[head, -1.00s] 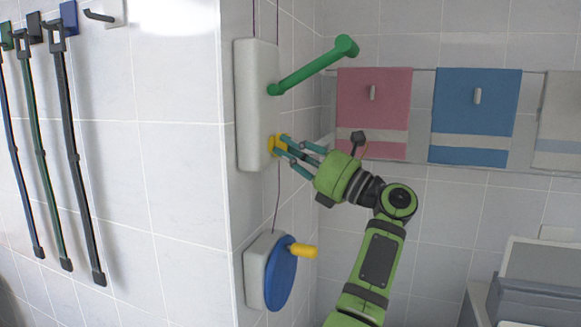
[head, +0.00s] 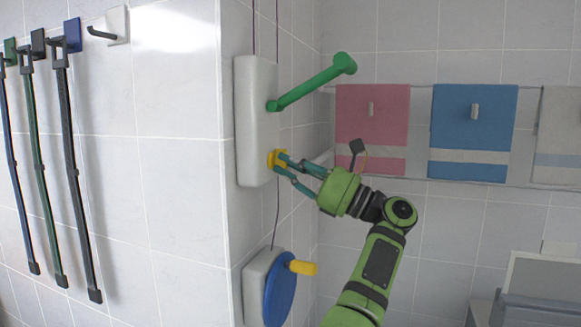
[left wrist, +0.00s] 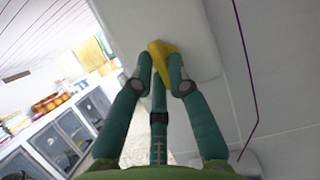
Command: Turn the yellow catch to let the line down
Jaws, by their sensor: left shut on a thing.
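The yellow catch (head: 274,159) sits low on the white wall box (head: 256,95). My left gripper (head: 281,163) is shut on it, coming from the right. In the left wrist view the teal fingers (left wrist: 160,68) close around the yellow catch (left wrist: 158,48), which looks tilted there. A green lever (head: 315,83) sticks out of the box above the catch and points up to the right. A thin dark line (head: 277,215) runs down from the box to a blue wheel (head: 280,289) with a yellow handle (head: 302,267). My right gripper is not in view.
Pink (head: 372,115) and blue (head: 474,120) towels hang on a rail at the back, with a pale one (head: 556,130) at the right. Several dark straps (head: 75,170) hang on the left wall beside an empty hook (head: 108,29).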

